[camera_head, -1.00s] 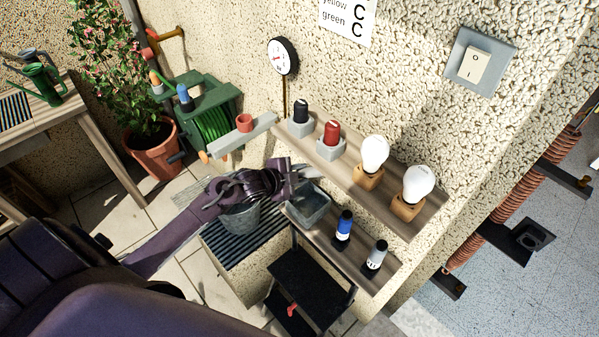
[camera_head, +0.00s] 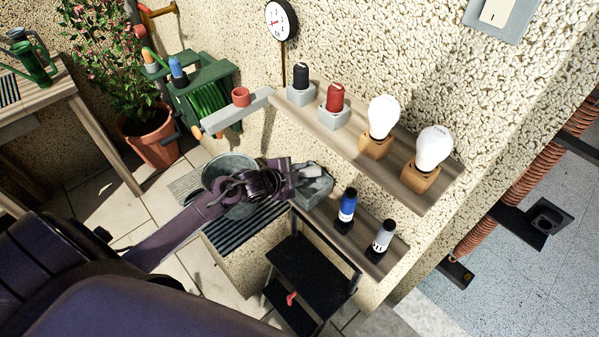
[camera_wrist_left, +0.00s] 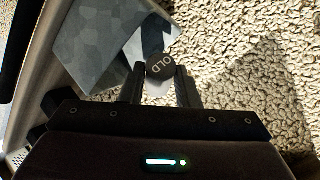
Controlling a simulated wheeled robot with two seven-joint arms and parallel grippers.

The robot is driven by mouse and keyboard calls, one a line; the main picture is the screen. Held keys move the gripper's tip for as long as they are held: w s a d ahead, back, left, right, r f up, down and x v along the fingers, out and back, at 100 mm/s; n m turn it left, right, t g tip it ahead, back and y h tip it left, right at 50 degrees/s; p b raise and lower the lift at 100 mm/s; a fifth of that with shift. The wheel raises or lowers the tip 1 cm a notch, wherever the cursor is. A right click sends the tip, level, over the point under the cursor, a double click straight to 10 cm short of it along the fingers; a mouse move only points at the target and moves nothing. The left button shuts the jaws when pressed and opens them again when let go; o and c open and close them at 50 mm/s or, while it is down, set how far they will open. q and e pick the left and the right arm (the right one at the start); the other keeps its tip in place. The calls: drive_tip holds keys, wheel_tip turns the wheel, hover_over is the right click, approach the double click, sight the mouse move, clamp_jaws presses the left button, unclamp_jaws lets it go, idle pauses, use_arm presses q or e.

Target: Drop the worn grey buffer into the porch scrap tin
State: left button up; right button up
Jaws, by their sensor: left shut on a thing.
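My left gripper (camera_head: 300,172) is shut on a small grey buffer with a dark round end marked "OLD" (camera_wrist_left: 160,67), held between both fingertips in the left wrist view. In the head view the gripper hides most of the buffer. A grey galvanised open box (camera_head: 316,190), which looks like the scrap tin, stands at the left end of the lower shelf, just under and beside the fingertips. It also shows in the left wrist view (camera_wrist_left: 95,45), left of the buffer. Whether the buffer is over its opening I cannot tell. My right gripper is not in view.
A grey bucket (camera_head: 218,168) stands behind my left forearm. The upper shelf (camera_head: 415,190) holds a black knob, a red knob and two white bulbs. A black step stool (camera_head: 310,270) stands below.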

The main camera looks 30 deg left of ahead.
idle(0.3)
use_arm(q)
drive_tip(key=o, duration=1)
drive_tip(key=shift+o, duration=0.2)
drive_tip(key=shift+s, duration=0.15)
drive_tip(key=v, duration=0.7)
drive_tip(key=shift+s+r+b, duration=0.2)
drive_tip(key=shift+r+b, duration=0.05)
drive_tip(key=shift+b, duration=0.2)
drive_tip(key=shift+a+f, duration=0.1)
